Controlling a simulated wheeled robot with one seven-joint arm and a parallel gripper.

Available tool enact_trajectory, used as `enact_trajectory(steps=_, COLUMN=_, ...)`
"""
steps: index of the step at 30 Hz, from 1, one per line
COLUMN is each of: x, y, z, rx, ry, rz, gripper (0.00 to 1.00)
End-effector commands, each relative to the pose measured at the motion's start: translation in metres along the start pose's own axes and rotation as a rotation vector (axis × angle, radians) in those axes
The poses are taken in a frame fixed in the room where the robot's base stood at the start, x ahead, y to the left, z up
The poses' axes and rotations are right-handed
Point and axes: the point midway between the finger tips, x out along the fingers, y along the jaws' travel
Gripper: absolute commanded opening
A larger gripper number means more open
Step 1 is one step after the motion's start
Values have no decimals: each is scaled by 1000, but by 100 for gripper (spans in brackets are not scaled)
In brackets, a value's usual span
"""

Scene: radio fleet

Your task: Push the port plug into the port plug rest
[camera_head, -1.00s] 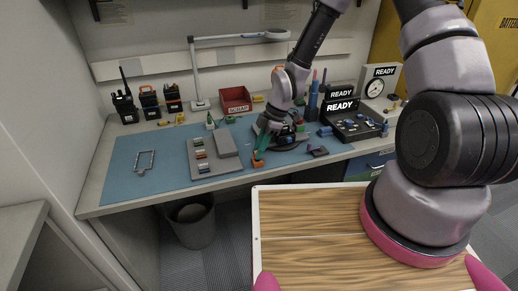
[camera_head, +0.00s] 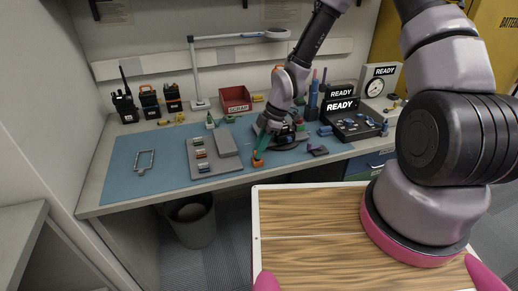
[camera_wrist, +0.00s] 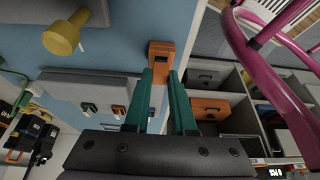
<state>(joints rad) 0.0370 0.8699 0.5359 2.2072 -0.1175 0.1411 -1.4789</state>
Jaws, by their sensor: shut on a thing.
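My gripper (camera_head: 260,153) has two green fingers and reaches down to the front edge of the blue mat. It is shut on an orange piece, which I take as the port plug (camera_wrist: 158,96), seen between the fingers in the wrist view. At the fingertips is an orange block with a dark recess, which I take as the port plug rest (camera_wrist: 161,50); it also shows in the head view (camera_head: 258,163). Plug and block line up and look close or touching. The fingers hide the contact, so I cannot tell how deep the plug sits.
A grey tray with several small coloured plugs (camera_head: 222,169) lies left of my gripper. A red bin (camera_head: 235,100) stands behind. The left of the mat (camera_head: 120,170) is mostly clear.

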Motion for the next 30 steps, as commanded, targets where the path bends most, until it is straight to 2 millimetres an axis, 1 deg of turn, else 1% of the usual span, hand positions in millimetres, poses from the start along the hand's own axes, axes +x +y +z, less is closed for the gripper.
enact_trajectory(steps=30, x=9, y=0, z=3, rx=-1, ry=0, rz=0, gripper=0)
